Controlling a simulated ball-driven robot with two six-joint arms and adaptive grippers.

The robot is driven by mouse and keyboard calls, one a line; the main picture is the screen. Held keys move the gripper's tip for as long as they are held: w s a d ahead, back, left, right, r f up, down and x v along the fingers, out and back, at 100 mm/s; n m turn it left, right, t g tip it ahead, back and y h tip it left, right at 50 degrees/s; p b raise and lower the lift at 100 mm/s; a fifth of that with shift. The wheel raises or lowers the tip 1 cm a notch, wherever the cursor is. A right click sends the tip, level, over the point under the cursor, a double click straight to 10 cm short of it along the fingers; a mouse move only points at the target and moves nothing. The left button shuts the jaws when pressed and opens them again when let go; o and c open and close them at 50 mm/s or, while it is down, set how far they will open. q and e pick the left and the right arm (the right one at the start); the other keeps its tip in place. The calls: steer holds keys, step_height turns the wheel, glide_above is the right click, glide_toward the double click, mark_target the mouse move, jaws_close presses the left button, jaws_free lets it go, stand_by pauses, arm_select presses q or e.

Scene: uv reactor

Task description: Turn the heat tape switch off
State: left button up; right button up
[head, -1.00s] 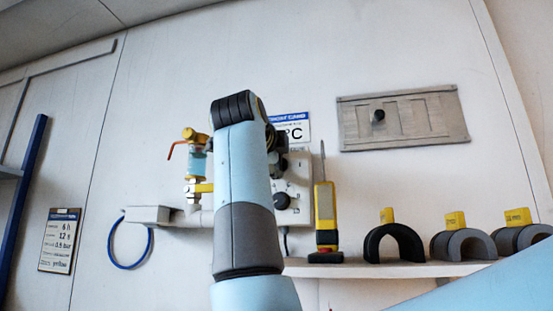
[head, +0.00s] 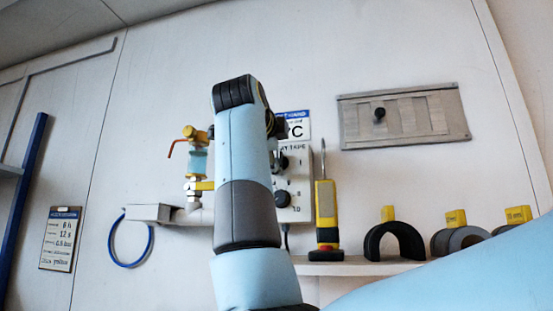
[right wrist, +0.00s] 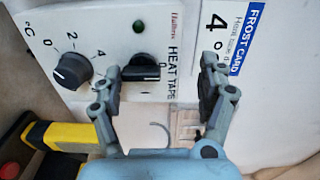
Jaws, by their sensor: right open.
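The heat tape switch (right wrist: 143,69) is a black rotary knob on a white control box (right wrist: 112,14), beside the printed words HEAT TAPE. My right gripper (right wrist: 160,82) is open, with one finger on each side of the switch in the right wrist view. The left finger overlaps the switch's edge in that view; I cannot tell whether it touches. A small green lamp (right wrist: 138,26) sits above the switch; I cannot tell if it is lit. In the head view my right arm hides part of the box (head: 298,213) and most of the gripper. My left gripper is not in view.
A black numbered dial (right wrist: 72,70) sits beside the switch. A yellow-and-black tool (head: 326,205) and dark arches (head: 393,240) stand on the shelf (head: 360,268). A valve with a red lever (head: 194,150) is left of my arm. A FROST CARD sign (right wrist: 232,35) hangs close by.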

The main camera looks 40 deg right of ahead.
steer(key=shift+o, duration=1.2)
steer(key=r, duration=0.5)
steer(key=d+r, duration=0.1)
steer(key=r, duration=0.1)
steer(key=shift+w+r, duration=0.25)
steer(key=shift+w, duration=0.1)
steer(key=shift+s+a+r, duration=0.1)
steer(key=shift+a+r, duration=0.05)
steer(key=shift+r, duration=0.1)
steer(key=shift+g+y, duration=0.7)
step_height(320, 180, down, 5)
steer(key=shift+f, duration=0.1)
steer(key=v, duration=0.3)
steer(key=shift+s+f, duration=0.1)
steer(key=shift+c, duration=1.2)
steer(key=f+b+v, duration=0.2)
steer(key=b+v, duration=0.7)
steer(key=v, duration=0.1)
steer(key=shift+s+a+f+b, duration=0.2)
steer(key=shift+a+b, duration=0.15)
steer(key=shift+a, duration=0.05)
